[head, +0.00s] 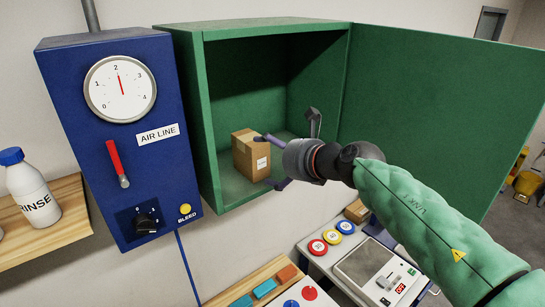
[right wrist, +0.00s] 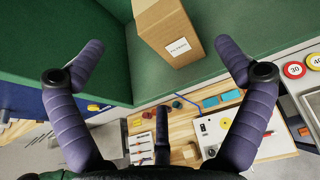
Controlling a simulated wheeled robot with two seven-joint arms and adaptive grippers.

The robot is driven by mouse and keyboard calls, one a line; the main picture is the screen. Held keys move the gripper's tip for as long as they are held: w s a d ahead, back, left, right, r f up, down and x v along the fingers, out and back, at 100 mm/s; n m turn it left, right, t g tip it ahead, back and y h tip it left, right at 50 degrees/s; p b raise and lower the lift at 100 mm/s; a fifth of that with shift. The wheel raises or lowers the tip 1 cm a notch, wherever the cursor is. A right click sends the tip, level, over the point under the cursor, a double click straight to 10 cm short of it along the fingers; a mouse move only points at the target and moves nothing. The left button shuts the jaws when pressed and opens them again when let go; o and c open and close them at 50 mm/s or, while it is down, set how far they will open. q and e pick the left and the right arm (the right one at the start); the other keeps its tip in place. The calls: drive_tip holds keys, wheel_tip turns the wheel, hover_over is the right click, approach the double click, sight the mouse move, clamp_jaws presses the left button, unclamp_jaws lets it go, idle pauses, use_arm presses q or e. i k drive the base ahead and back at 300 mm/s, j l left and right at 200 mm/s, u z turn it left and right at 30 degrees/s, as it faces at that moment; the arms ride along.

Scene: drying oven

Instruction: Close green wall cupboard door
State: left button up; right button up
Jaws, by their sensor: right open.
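The green wall cupboard (head: 196,110) hangs on the wall, and its inside is in plain view. Its green door (head: 430,105) stands wide open, swung out to the right. A cardboard box (head: 243,158) with a white label stands on the cupboard floor; it also shows in the right wrist view (right wrist: 165,25). My right gripper (head: 264,162) is open at the cupboard opening, its fingers close to the box. In the right wrist view the two purple fingers are spread with nothing between them, and the box is beyond them. My left gripper is not in view.
A blue air line panel (head: 105,160) with a gauge and red lever hangs left of the cupboard. A rinse bottle (head: 32,188) stands on a wooden shelf (head: 60,222). My right arm lies in front of the door.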

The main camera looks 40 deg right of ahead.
sight(456, 114)
drive_tip(key=k+j, duration=0.15)
drive_tip(key=k, duration=0.85)
